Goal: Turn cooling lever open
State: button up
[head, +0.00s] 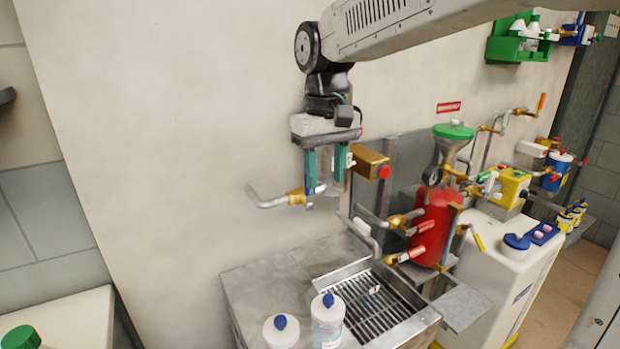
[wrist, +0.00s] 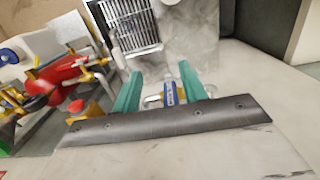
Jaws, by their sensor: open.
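My gripper (head: 326,184) hangs open in front of the wall, its two teal fingers pointing down. A brass valve (head: 296,197) on a grey pipe sits right beside the left finger in the head view. In the wrist view a lever with a blue and white labelled handle (wrist: 171,93) shows between the two open fingers of my gripper (wrist: 161,72). I cannot tell whether either finger touches it. Most of the lever is hidden behind the fingers in the head view.
A brass box with a red knob (head: 373,163) is close right of my gripper. Below stands a metal sink with a grate (head: 372,306) and two white bottles (head: 327,320). A red tank (head: 433,222) with red-handled valves stands to the right. The wall at left is clear.

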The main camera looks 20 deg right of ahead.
aim_at(310, 194)
jog(key=w+r, duration=0.1)
jog(key=w+a+r, duration=0.1)
jog(key=w, duration=0.1)
jog(key=w+r, duration=0.2)
jog(key=shift+a, duration=0.25)
notch_tip(310, 194, down, 8)
jog(key=shift+s+r, duration=0.1)
jog(key=shift+r, duration=0.15)
grip_shut()
